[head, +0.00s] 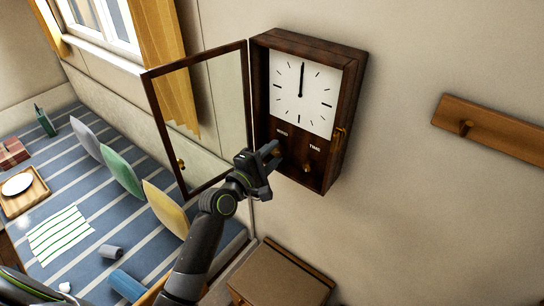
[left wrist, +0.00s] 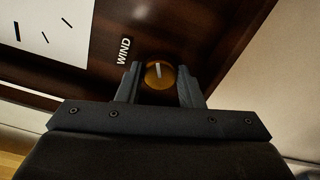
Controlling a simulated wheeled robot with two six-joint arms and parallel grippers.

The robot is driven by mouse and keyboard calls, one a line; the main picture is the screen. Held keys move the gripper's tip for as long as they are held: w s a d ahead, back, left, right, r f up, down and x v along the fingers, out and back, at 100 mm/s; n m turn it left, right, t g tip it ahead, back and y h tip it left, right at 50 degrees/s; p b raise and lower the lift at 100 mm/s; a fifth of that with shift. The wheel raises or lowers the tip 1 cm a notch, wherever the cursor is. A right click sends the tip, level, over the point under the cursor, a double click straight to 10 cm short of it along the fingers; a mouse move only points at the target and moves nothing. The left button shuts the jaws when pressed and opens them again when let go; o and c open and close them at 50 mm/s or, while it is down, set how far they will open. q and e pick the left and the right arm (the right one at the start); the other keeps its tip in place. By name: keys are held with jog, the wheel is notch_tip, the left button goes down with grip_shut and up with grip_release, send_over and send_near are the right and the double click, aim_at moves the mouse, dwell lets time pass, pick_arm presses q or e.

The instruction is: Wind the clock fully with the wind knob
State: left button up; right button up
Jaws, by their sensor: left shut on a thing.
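A dark wooden wall clock (head: 262,110) hangs with its glass door (head: 148,90) swung open to the left. Its white dial (head: 302,92) shows both hands pointing up at twelve. My left gripper (head: 272,155) is at the lower left of the clock front, by the WIND label. In the left wrist view, the wind knob (left wrist: 159,75) is a round brass knob with a pale mark pointing nearly straight up. The fingers (left wrist: 158,88) are shut on it from both sides. The time knob (head: 307,168) is free, right of my gripper. My right gripper is not in view.
A wooden cabinet (head: 283,275) stands below the clock. A peg rail (head: 490,127) is on the wall at right. A striped bench (head: 75,160) with cushions, a tray and several small items fills the left. The open door is close beside my left arm.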

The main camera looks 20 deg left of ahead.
pick_arm(q)
jog(key=m, duration=0.2)
jog(key=m+b, duration=0.1)
jog(key=m, duration=0.1)
jog(key=m+b, duration=0.1)
jog(key=m, duration=0.1)
jog(key=shift+f, duration=0.25)
jog(key=m+b, duration=0.3)
jog(key=m, duration=0.3)
jog(key=shift+m, duration=0.4)
jog(key=o, duration=1)
jog(key=shift+r, duration=0.15)
jog(key=shift+c, duration=0.2)
jog(key=b+v, duration=0.2)
jog(key=v, duration=1.5)
jog(key=shift+s, duration=0.2)
jog(key=shift+a+r, duration=0.1)
